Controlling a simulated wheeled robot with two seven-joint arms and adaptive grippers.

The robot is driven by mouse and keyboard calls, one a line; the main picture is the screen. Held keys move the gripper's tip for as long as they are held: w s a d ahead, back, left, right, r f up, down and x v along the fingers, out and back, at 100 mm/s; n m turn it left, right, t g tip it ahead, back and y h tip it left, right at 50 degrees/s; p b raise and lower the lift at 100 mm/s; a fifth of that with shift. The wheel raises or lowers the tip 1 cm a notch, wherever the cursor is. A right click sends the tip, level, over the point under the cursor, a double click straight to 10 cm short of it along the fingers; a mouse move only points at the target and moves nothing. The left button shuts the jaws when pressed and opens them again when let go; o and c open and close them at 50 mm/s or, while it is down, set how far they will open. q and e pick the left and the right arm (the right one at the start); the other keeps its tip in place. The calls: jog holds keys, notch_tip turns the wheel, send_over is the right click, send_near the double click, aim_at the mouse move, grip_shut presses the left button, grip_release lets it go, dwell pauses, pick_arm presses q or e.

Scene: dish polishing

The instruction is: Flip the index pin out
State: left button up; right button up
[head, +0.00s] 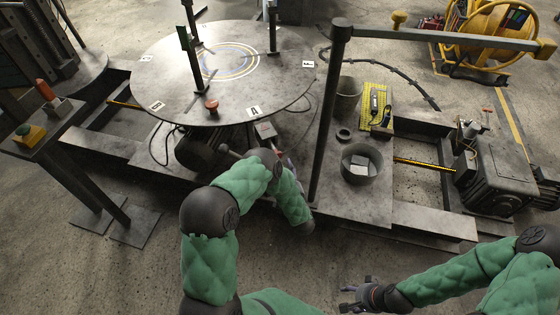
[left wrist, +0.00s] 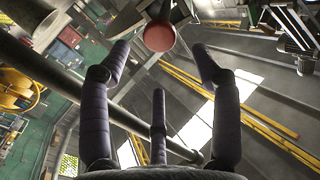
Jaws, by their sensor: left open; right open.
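A round turntable (head: 165,65) with letter tags on its rim stands at the upper left of the head view. A red knob (head: 211,104) sits near its front edge. In the left wrist view, a round red end on a dark stem (left wrist: 159,37) lies between and just beyond the fingertips of my left gripper (left wrist: 161,58). It may be the index pin; I cannot tell for sure. The left gripper is open with nothing between its fingers. In the head view my left arm mostly hides it, below the turntable's front edge. My right gripper (head: 360,296) is open and empty, low over the floor.
A grey post with a crossbar (head: 440,35) stands right of the turntable. A round metal bin (head: 362,165) and a yellow mat (head: 375,103) lie beyond it. A motor (head: 500,180) is at the right. A button stand (head: 60,130) is at the left. The front floor is mostly clear.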

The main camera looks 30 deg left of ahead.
pick_arm(q)
jog(key=v, duration=0.4)
jog(key=shift+s+d, duration=0.25)
jog(key=shift+f, duration=0.1)
